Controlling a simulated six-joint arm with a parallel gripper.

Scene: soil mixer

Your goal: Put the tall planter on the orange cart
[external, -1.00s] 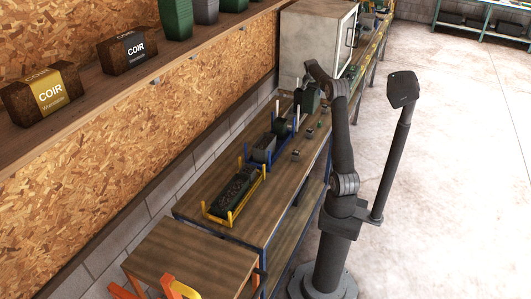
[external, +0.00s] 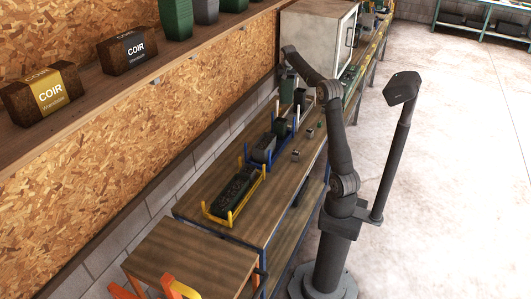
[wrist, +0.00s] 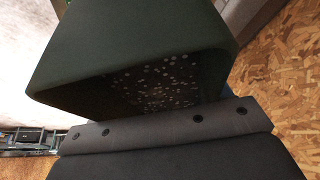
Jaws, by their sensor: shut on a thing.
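The tall planter is dark green with tapered, squared sides. In the external view the planter (external: 287,90) hangs from my gripper (external: 288,74), at the far end of the bench in front of the white cabinet. In the wrist view the planter (wrist: 130,45) fills the upper middle, with dark, white-speckled contents in its open mouth. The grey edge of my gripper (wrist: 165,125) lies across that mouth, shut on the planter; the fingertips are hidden. Orange frame parts (external: 168,284) show at the bottom left, cut off by the picture edge; I cannot tell whether they are the orange cart.
On the bench, a yellow rack (external: 232,212) holds a dark long tray. Behind it stand a blue rack (external: 245,153) and a white-posted rack with dark pots. Small metal pieces (external: 296,155) lie to their right. The white cabinet (external: 315,40) and board wall are close to the planter.

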